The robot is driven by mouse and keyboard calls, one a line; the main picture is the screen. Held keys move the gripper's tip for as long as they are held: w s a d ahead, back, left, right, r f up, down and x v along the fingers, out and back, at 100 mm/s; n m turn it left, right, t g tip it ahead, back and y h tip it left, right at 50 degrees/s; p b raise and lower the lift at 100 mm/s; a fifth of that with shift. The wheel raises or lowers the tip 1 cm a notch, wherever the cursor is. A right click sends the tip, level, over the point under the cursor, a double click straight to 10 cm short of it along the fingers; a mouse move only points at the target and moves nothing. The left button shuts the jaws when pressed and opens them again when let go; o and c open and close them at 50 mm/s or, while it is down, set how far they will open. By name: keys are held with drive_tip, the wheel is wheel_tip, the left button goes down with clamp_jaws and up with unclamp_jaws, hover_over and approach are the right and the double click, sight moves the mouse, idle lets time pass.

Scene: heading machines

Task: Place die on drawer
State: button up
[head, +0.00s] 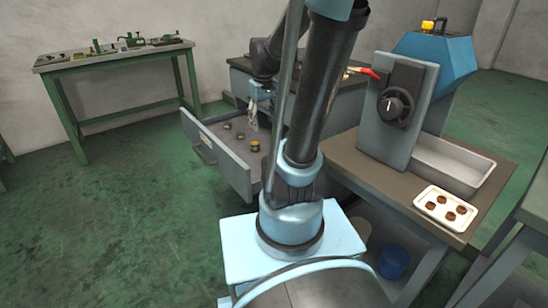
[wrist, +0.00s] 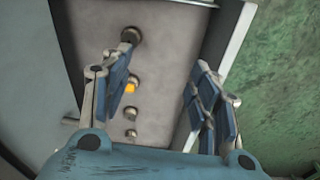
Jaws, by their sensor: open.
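The grey drawer (head: 213,155) is pulled open under the workbench at the middle left. Several small round dark dies stand inside it, among them a die with a yellow-orange part (head: 255,146). My gripper (head: 252,122) is over the drawer, with its fingers pointing down. In the wrist view, my gripper (wrist: 163,75) is open and nothing is held between its fingers. The dies lie in a row in the drawer, beside the left finger. The yellow-marked die (wrist: 131,86) also shows there. The frames do not tell which die the task means.
A blue-grey machine (head: 400,110) with a dark knob stands on the right bench. A metal bin (head: 458,160) and a white tray (head: 420,196) with several brown round pieces are beside it. A green-legged table (head: 115,60) stands at the back left. Green floor is clear at left.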

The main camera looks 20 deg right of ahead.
drive_tip(key=s+f+m+t, duration=0.1)
drive_tip(key=s+f+m, duration=0.2)
drive_tip(key=s, duration=1.3)
wheel_tip(320, 180, down, 3)
drive_tip(key=shift+r, duration=0.1)
drive_tip(key=shift+w+f, duration=0.2)
drive_tip(key=shift+w, duration=0.25)
